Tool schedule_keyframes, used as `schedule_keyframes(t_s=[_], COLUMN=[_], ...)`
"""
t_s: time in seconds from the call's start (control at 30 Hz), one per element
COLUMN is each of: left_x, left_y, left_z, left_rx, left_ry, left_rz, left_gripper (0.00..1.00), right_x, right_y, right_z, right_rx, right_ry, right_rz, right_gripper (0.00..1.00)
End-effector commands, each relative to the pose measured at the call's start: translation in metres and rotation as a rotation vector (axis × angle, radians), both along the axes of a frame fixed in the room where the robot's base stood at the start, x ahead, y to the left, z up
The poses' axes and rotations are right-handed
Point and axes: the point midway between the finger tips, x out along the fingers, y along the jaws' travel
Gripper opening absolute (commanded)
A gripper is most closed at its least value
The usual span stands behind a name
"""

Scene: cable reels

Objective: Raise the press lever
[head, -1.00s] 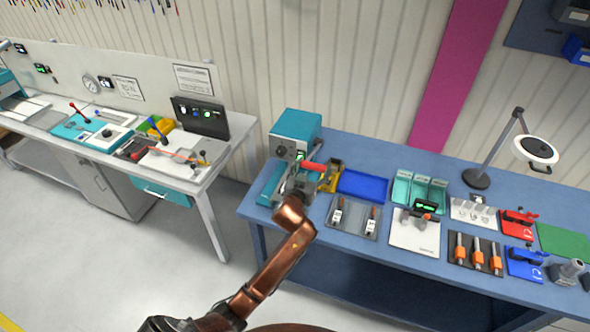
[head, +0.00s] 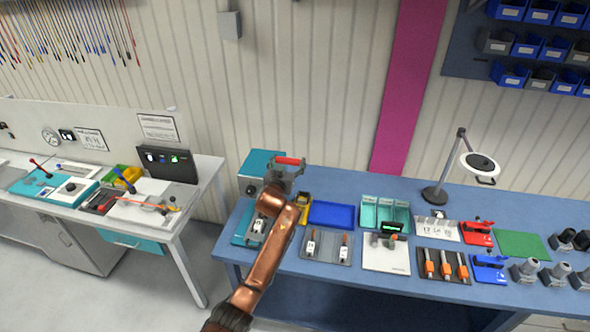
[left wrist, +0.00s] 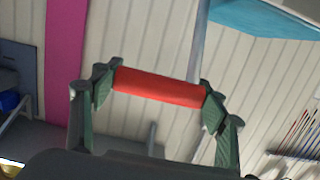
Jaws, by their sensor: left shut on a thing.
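The press (head: 262,163) is a teal and grey machine at the left end of the blue workbench. Its lever has a red grip (head: 291,160), which is now level with the top of the press. My left gripper (head: 287,169) is shut on this red grip. In the left wrist view the red grip (left wrist: 158,86) lies crosswise between my two fingertips, and a grey lever rod (left wrist: 198,42) runs up from it. A teal part of the press (left wrist: 265,18) shows at the top right there. My copper arm hides part of the press front. My right gripper is not in view.
The blue workbench (head: 345,278) holds a blue tray (head: 332,214), teal bins (head: 385,214), a grey tool tray (head: 326,247) and a lamp (head: 435,195) to the right of the press. A second bench (head: 188,208) stands at the left, beyond a floor gap.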

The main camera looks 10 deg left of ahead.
Motion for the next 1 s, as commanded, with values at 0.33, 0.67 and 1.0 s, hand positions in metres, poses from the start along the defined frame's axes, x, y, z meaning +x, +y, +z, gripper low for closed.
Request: schedule_keyframes(t_s=[0.33, 0.67, 1.0], left_x=[0.004, 0.003, 0.003], left_y=[0.015, 0.016, 0.016], left_z=[0.015, 0.015, 0.008], left_rx=[0.003, 0.003, 0.001], left_ry=[-0.019, -0.019, -0.008], left_rz=[0.015, 0.016, 0.017], left_gripper=[0.24, 0.72, 0.85], right_x=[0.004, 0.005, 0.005], right_y=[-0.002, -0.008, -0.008], right_z=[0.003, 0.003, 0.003], right_rx=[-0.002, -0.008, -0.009], right_ry=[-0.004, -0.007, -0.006], right_rz=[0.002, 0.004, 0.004], right_gripper=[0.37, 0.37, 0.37])
